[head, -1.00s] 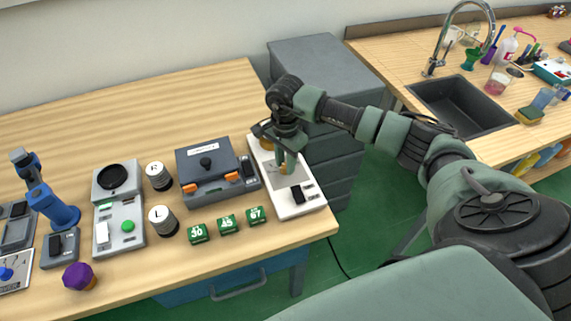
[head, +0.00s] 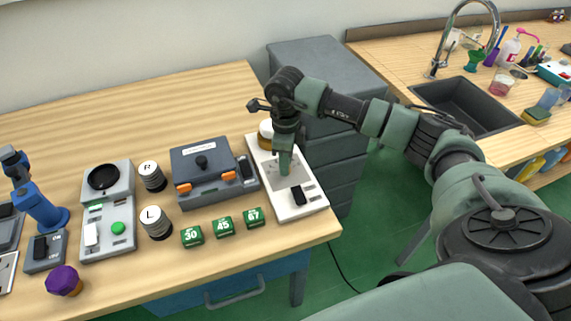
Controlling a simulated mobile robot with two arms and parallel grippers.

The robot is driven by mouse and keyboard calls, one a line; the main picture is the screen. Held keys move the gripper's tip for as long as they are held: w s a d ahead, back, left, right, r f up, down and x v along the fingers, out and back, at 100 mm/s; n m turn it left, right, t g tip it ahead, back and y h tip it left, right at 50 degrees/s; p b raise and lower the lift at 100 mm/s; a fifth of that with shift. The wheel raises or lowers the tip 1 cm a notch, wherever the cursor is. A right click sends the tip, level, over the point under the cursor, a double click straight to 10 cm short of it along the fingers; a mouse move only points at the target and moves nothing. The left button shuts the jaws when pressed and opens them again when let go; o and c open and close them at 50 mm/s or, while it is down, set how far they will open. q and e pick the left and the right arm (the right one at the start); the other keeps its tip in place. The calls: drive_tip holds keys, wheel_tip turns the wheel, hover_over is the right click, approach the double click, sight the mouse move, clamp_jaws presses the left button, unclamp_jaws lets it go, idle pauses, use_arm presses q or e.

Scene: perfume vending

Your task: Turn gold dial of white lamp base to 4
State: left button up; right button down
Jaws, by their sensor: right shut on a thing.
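The white lamp base (head: 286,211) lies near the right end of the wooden table, with a grey panel and a black switch (head: 298,195) at its near end. A white round part with a gold band (head: 265,131) shows at its far end, partly behind my gripper. I cannot read the dial's number. My left gripper is not in view.
A dark grey box with orange latches (head: 208,167) stands close left of the lamp base. Green number blocks (head: 223,227) and two weights marked R (head: 152,177) and L (head: 156,223) stand nearby. The table's right edge is close.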

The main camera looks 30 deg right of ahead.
drive_tip(key=shift+r+m+b, duration=0.1)
drive_tip(key=shift+m+b, duration=0.4)
drive_tip(key=shift+m, duration=1.8)
drive_tip(key=c, duration=1.1)
unclamp_jaws()
drive_tip(key=shift+c, duration=0.2)
wheel_tip(320, 180, up, 8)
drive_tip(key=shift+f+b, duration=0.1)
drive_tip(key=shift+b, duration=0.55)
